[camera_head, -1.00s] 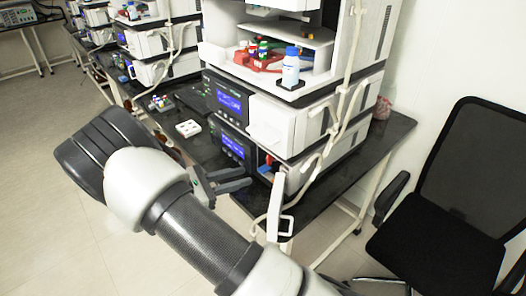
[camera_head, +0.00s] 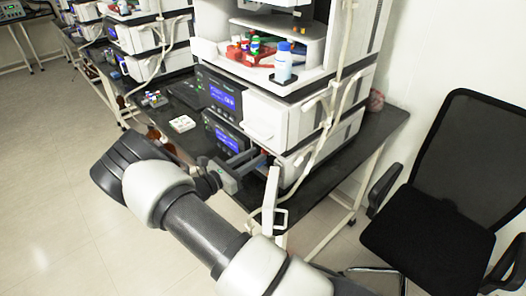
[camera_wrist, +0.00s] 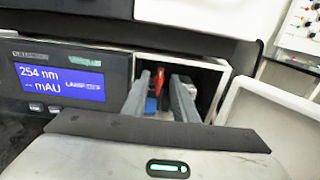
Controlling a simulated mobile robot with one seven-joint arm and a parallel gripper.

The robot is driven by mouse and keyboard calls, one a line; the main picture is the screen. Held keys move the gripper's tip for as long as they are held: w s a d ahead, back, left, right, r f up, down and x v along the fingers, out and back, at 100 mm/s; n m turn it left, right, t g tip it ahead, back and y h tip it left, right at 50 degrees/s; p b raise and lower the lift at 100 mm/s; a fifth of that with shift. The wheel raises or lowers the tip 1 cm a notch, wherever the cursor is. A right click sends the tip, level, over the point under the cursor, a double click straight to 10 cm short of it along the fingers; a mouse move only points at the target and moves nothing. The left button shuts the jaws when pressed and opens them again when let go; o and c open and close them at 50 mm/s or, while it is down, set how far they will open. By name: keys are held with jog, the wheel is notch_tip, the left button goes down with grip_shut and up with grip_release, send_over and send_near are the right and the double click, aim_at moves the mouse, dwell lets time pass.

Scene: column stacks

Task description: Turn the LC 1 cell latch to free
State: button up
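The cell latch, a red upright lever (camera_wrist: 159,79), shows inside the open compartment (camera_wrist: 205,72) of the lowest module, with a blue part (camera_wrist: 151,104) beneath it. My gripper (camera_wrist: 161,88) points into this compartment with its two grey fingers apart. The red lever shows in the gap between the fingers, and I see no contact with either. Whether the fingertips reach as far in as the lever is hard to tell. In the head view my gripper (camera_head: 250,156) is at the front of the lowest module, and the latch is mostly hidden there.
The module's white door (camera_head: 271,200) hangs open to the right of the compartment; it also shows in the wrist view (camera_wrist: 268,118). The lit display (camera_wrist: 62,82) is left of the opening. Tubing runs down the stack's right side. A black chair (camera_head: 425,210) stands at the right.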

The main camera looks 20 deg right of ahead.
aim_at(263, 151)
jog(key=shift+x, duration=2.3)
jog(key=shift+c, duration=0.2)
grip_shut()
